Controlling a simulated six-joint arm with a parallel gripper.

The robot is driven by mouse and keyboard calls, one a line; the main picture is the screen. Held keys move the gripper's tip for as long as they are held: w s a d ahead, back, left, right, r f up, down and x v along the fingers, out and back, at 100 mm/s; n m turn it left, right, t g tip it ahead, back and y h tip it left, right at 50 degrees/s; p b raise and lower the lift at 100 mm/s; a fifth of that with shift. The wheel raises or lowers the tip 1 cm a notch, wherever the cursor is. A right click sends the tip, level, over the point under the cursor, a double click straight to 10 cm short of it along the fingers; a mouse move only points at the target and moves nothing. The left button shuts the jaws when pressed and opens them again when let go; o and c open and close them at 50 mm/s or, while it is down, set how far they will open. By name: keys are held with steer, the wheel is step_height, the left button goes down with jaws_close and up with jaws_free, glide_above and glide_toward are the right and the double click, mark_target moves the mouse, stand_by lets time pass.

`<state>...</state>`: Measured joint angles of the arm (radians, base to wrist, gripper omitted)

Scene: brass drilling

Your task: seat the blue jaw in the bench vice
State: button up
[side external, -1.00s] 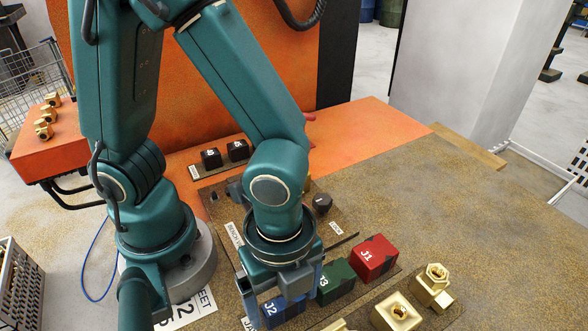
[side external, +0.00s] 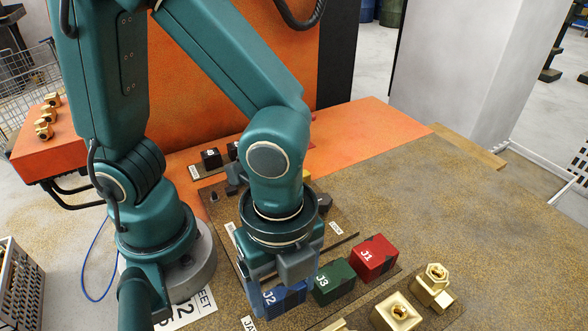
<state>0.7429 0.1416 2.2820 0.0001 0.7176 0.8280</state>
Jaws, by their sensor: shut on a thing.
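The blue jaw (side external: 284,299), marked J2, is at the front of the bench, left of the green jaw (side external: 334,281) and the red jaw (side external: 373,258). My gripper (side external: 280,292) is shut on the blue jaw from above and hides part of it. The jaw appears slightly raised, but the gap below it is hard to judge. The bench vice is mostly hidden behind my wrist. A dark grey part on its plate (side external: 338,222) shows left of my wrist, and a dark knob (side external: 324,203) shows to the right.
The red and green jaws stand close on the right of the held jaw. Brass fittings (side external: 398,311) stand at the front right. A strip with black blocks (side external: 211,159) lies behind my arm. The bench's right side (side external: 480,215) is clear.

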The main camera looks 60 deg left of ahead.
mark_target(284, 290)
step_height(284, 290, up, 6)
steer(key=shift+r, duration=0.25)
step_height(284, 290, up, 6)
steer(key=w+a, duration=0.6)
steer(key=shift+w+a+f, duration=0.15)
steer(key=shift+a+f, duration=0.1)
steer(key=shift+a, duration=0.15)
steer(key=a, duration=2)
steer(key=shift+w+d+f, duration=0.1)
steer(key=shift+w+f, duration=0.05)
steer(key=shift+f, duration=1.7)
steer(key=shift+w+d+f, duration=0.1)
steer(key=shift+f, duration=1.75)
steer(key=shift+w+d+f, duration=0.1)
steer(key=shift+w+f, duration=0.05)
steer(key=shift+f, duration=1.7)
steer(key=shift+f, duration=1.45)
